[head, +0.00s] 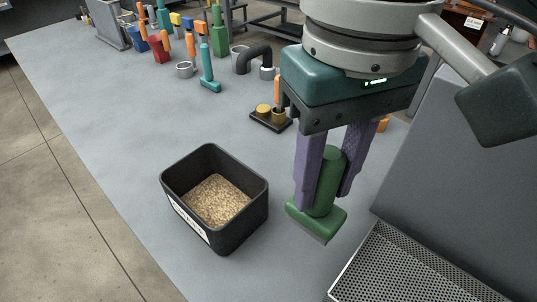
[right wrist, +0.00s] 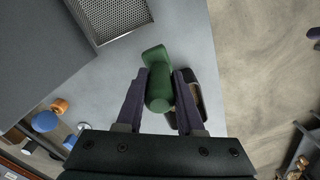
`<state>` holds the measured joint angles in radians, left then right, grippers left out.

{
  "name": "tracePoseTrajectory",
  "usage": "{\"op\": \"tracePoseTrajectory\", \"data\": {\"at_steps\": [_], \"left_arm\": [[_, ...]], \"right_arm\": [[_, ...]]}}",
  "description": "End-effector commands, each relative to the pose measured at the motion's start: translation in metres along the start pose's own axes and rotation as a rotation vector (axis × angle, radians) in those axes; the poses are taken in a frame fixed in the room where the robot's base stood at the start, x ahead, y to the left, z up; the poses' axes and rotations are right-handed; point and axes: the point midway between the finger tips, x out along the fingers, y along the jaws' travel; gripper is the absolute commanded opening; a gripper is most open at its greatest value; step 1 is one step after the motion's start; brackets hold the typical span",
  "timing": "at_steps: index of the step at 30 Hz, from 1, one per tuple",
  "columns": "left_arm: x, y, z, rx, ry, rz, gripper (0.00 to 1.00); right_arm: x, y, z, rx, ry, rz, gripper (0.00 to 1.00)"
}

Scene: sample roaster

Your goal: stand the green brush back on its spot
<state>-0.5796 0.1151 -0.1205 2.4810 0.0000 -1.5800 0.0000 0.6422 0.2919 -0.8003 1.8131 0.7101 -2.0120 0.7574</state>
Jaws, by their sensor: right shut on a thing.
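The green brush (head: 322,178) is upright in the head view, handle up and wide head down. My right gripper (head: 324,198) is shut on its handle, one purple finger on each side. The right wrist view also shows the brush (right wrist: 157,88) between the fingers of my right gripper (right wrist: 158,78). The brush seems to be a little above the grey table (head: 110,110), but I cannot tell the gap under it. I cannot make out a marked spot for the brush. My left gripper is in neither view.
A black bin (head: 248,222) of grainy material stands left of the brush. A perforated metal tray (head: 400,275) and a large grey housing (head: 455,150) are on the right. A teal brush (head: 207,68), cups and tools stand at the back. The left table area is clear.

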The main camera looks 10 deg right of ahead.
Motion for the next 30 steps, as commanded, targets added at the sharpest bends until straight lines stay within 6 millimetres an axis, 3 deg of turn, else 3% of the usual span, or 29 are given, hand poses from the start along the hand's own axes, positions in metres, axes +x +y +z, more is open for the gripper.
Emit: {"op": "tracePoseTrajectory", "data": {"at_steps": [1, 12, 25, 30], "left_arm": [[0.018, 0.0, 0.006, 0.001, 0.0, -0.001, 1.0], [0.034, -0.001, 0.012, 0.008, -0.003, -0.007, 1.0], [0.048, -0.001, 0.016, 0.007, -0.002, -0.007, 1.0], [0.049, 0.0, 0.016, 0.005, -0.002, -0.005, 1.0]], "right_arm": [[0.024, -0.001, 0.002, 0.001, -0.006, -0.003, 0.0], [0.123, 0.0, 0.001, 0.002, -0.004, 0.001, 0.0], [0.177, 0.0, 0.001, 0.001, -0.002, 0.001, 0.0], [0.184, 0.0, 0.001, 0.0, 0.0, 0.001, 0.0]]}}
